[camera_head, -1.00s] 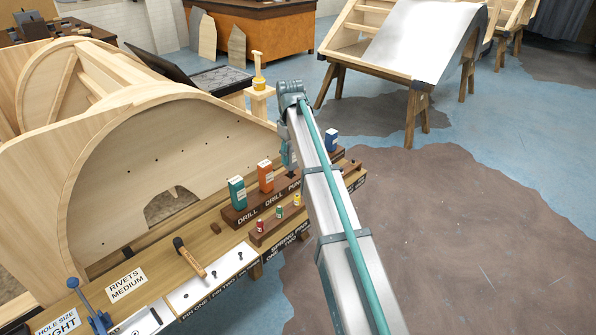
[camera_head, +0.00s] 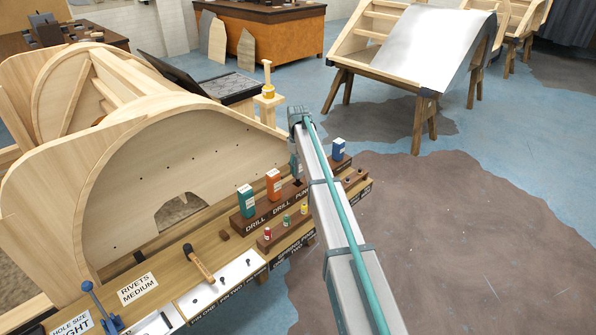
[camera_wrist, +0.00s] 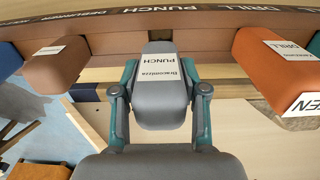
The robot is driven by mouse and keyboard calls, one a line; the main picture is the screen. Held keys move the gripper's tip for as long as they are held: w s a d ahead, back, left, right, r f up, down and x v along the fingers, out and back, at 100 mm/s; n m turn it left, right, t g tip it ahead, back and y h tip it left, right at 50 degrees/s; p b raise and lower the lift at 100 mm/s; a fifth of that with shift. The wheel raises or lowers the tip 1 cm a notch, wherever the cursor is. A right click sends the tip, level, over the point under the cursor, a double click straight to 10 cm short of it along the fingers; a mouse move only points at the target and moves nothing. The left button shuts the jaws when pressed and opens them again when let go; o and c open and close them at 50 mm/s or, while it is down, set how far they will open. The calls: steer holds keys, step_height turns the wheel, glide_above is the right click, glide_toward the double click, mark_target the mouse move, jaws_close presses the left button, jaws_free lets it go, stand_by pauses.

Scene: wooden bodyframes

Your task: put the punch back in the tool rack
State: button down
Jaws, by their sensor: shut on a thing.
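The punch (camera_wrist: 162,92) is a grey rounded block with a white PUNCH label. In the wrist view my gripper (camera_wrist: 161,102) is shut on it, with a teal-grey finger on each side. The tool rack (camera_head: 244,224) is a dark brown strip on the workbench, with DRILL, DRILL and PUNCH labels on its front. In the wrist view, the rack edge (camera_wrist: 130,36) runs just beyond the punch. In the head view my gripper is mostly behind my arm, over the rack's punch part. Whether the punch touches the rack is hidden.
A teal drill (camera_head: 246,200) and an orange drill (camera_head: 273,184) stand left of my gripper, a blue tool (camera_head: 338,149) right of it. Small coloured cylinders (camera_head: 286,220) stand on a lower front strip. A hammer (camera_head: 199,265) lies on the bench, and a wooden frame (camera_head: 150,180) rises behind.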

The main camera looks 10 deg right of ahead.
mark_target(298, 172)
steer(key=shift+f+p, duration=0.4)
steer(key=shift+f, duration=0.9)
steer(key=shift+f, duration=0.3)
steer(key=c, duration=0.6)
jaws_free()
step_height(298, 172, up, 13)
steer(key=b, duration=0.3)
steer(key=shift+f, duration=0.2)
